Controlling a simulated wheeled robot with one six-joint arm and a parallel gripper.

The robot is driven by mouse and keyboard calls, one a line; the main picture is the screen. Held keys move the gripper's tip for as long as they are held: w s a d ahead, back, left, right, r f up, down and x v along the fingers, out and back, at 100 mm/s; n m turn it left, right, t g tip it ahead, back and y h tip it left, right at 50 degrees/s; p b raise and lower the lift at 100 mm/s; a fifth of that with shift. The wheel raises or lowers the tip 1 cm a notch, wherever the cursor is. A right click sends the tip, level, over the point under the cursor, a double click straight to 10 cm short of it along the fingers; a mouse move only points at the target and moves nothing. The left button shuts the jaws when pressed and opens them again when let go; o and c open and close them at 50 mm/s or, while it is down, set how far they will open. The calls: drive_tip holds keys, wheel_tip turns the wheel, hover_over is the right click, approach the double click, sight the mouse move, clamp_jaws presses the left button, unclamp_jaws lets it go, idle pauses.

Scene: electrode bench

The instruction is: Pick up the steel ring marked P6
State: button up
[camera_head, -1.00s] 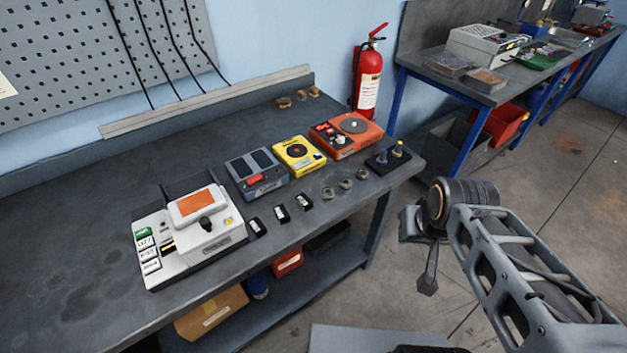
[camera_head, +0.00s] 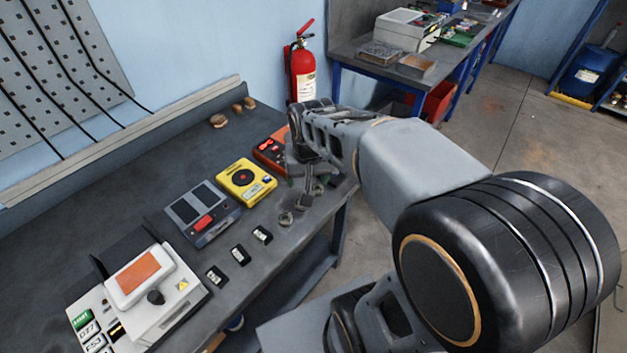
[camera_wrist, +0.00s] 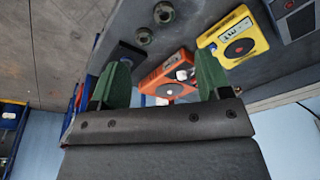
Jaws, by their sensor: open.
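Several small steel rings lie in a row along the bench's front edge; I cannot read a P6 mark on any. In the head view one ring (camera_head: 286,218) lies clear and another ring (camera_head: 303,202) lies close to my gripper (camera_head: 309,186), whose arm partly hides that end of the row. In the wrist view two rings, one (camera_wrist: 164,12) at the top edge and one (camera_wrist: 143,35) below it, lie beyond my gripper (camera_wrist: 160,60). Its green fingers are apart with nothing between them.
An orange device (camera_wrist: 165,80), a yellow device (camera_head: 246,179) and a grey device (camera_head: 203,212) stand behind the rings. A dark block (camera_wrist: 126,54) shows beyond the left finger. Small black labelled pieces (camera_head: 240,255) lie nearer the white machine (camera_head: 145,300).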

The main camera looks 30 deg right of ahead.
drive_tip(key=w+d+f+m+g+p, duration=0.2)
drive_tip(key=w+d+m+p, duration=0.1)
drive_tip(key=w+d+m, duration=0.4)
drive_tip(key=n+p, duration=0.1)
drive_tip(key=n, duration=0.1)
hover_over(317, 185)
drive_tip(key=s, duration=0.1)
drive_tip(key=f, duration=0.8)
drive_tip(key=shift+a+f, duration=0.2)
drive_tip(key=shift+f+p, duration=0.85)
drive_tip(key=shift+f, duration=2.05)
drive_tip(key=c, duration=1.1)
drive_tip(key=shift+r, duration=0.2)
